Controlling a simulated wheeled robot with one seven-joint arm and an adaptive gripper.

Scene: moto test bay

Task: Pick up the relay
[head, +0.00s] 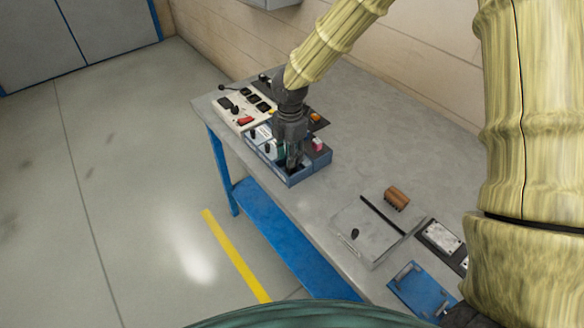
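My gripper (294,160) points down at a blue open-topped tray (299,179) on the grey workbench. Its fingertips are at or inside the tray, among the small parts there. A white part (270,148) and a small pink-and-white part (318,144) show beside it. A dark green part shows right at the fingers. I cannot tell which part is the relay, as they are small and partly hidden by my gripper. I also cannot tell whether the fingers are open or shut on something.
A white panel (228,114) with dark switches and a red one lies behind the tray. Nearer on the workbench (340,185) are a brown ribbed block (397,198), a grey plate (362,229) and a blue plate (424,289). The bench between tray and brown block is clear.

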